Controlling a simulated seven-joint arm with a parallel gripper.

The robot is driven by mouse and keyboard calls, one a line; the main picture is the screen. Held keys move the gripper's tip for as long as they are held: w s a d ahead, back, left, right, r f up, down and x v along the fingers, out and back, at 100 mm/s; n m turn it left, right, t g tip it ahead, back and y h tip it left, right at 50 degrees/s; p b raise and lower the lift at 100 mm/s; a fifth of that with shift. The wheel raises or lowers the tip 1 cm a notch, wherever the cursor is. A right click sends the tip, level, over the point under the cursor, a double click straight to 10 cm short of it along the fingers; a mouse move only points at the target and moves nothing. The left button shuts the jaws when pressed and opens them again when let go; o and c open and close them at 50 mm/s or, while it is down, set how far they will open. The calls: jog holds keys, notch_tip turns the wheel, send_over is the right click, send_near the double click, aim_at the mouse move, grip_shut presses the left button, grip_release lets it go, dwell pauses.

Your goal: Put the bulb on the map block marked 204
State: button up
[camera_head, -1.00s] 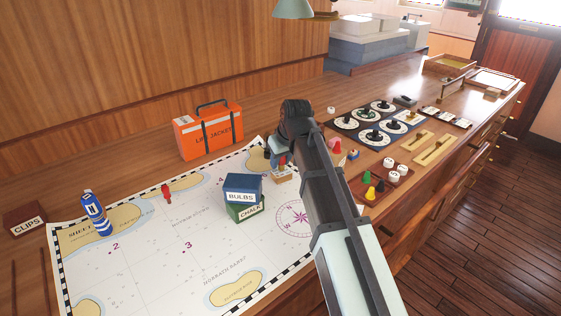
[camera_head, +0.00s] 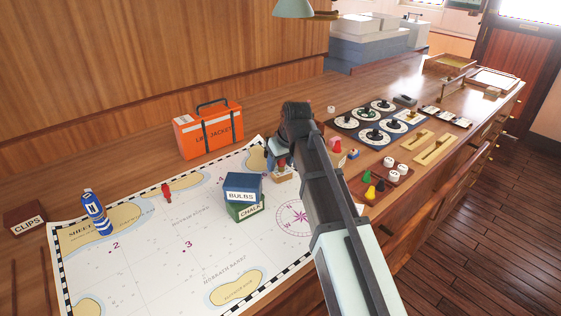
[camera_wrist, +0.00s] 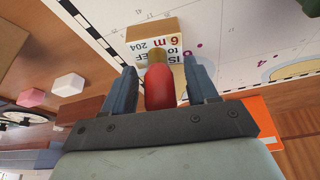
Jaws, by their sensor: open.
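The bulb (camera_wrist: 160,88) is red with a brass end and stands between my fingers in the wrist view. Its brass end is at the map block (camera_wrist: 152,33), whose white face reads 204 and 6 m. Exact contact between bulb and block is hard to tell. My gripper (camera_wrist: 160,75) is open, with a gap on each side of the bulb. In the head view my gripper (camera_head: 279,160) is low over the block (camera_head: 283,176) at the map's right edge; my arm partly hides it, and the bulb is mostly hidden there.
Stacked BULBS (camera_head: 242,188) and CHALK (camera_head: 245,209) boxes stand just left of the block. An orange life jacket case (camera_head: 208,132) stands behind the map. The map (camera_head: 160,265) is clear in front.

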jog(key=v, duration=1.2)
jog(key=shift+r, duration=0.1)
